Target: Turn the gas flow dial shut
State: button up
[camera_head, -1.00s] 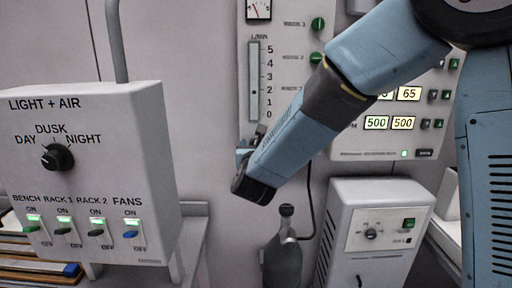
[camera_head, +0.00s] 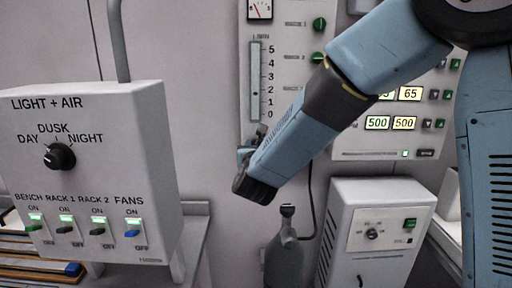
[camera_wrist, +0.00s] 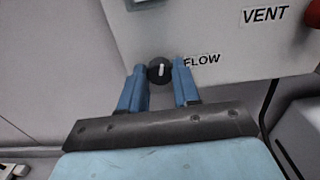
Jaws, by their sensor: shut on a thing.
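The gas flow dial (camera_wrist: 159,70) is a small black knob with a white pointer line, on a pale panel beside the word FLOW. In the wrist view its pointer stands nearly upright. My gripper (camera_wrist: 160,73) has its two blue fingers on either side of the dial, shut on it. In the head view my gripper (camera_head: 249,146) is at the foot of the flow scale (camera_head: 254,80), which is marked 0 to 5. There my wrist largely hides the dial.
A LIGHT + AIR switch box (camera_head: 90,175) stands at the left. A grey bottle (camera_head: 284,255) and a white cabinet (camera_head: 375,235) are below my arm. A panel with lit number displays (camera_head: 390,123) is behind my arm. A red knob (camera_wrist: 313,14) is near VENT.

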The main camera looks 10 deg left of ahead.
jog(key=shift+n, duration=0.3)
jog(key=shift+f+n, duration=0.15)
jog(key=shift+n, duration=4.9)
jog(key=shift+f+n, duration=0.15)
jog(key=shift+n, duration=4.85)
jog(key=shift+f+n, duration=0.15)
jog(key=shift+n, duration=4.9)
